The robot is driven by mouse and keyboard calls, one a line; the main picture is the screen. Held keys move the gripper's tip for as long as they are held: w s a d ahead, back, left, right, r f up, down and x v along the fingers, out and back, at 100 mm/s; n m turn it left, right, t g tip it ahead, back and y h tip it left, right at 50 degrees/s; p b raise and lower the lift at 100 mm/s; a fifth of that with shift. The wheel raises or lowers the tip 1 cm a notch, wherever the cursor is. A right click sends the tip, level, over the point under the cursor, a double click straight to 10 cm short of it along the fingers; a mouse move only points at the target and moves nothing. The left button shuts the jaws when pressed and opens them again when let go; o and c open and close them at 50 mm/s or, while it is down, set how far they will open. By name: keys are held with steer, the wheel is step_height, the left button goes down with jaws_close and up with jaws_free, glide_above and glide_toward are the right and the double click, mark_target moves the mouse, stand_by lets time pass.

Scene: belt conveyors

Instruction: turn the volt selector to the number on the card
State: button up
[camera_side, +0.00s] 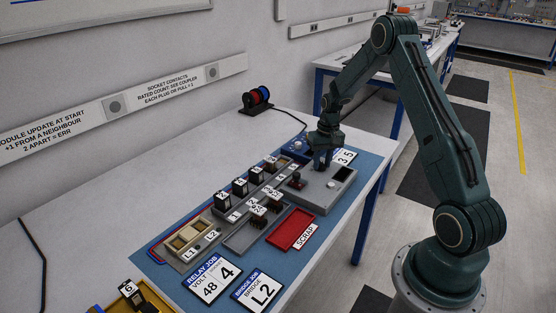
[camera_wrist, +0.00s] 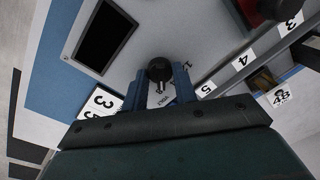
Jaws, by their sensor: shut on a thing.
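The volt selector is a small dark round knob (camera_wrist: 158,66) on the grey test box (camera_side: 316,196). My gripper (camera_wrist: 160,82) has its two blue-grey fingers on either side of the knob and is shut on it. In the side view my gripper (camera_side: 321,162) points down at the box and hides the knob. The markings around the knob are partly covered, so I cannot tell which number it points to. The relay job card (camera_side: 212,280) lies on the near left of the mat and reads volt 48, point 4.
A dark screen (camera_wrist: 103,36) lies beside the knob. A red-topped part (camera_side: 296,182) stands on the box. Several numbered relay modules (camera_side: 240,186) stand in a row to the left. The red scrap tray (camera_side: 291,230) is empty. The bridge job card (camera_side: 258,291) reads L2.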

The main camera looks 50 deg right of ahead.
steer(key=o, duration=1)
steer(key=shift+r, duration=0.15)
steer(key=r, duration=1.3)
steer(key=shift+s+d+r, duration=0.25)
steer(key=shift+d+r, duration=0.05)
steer(key=shift+d, duration=0.05)
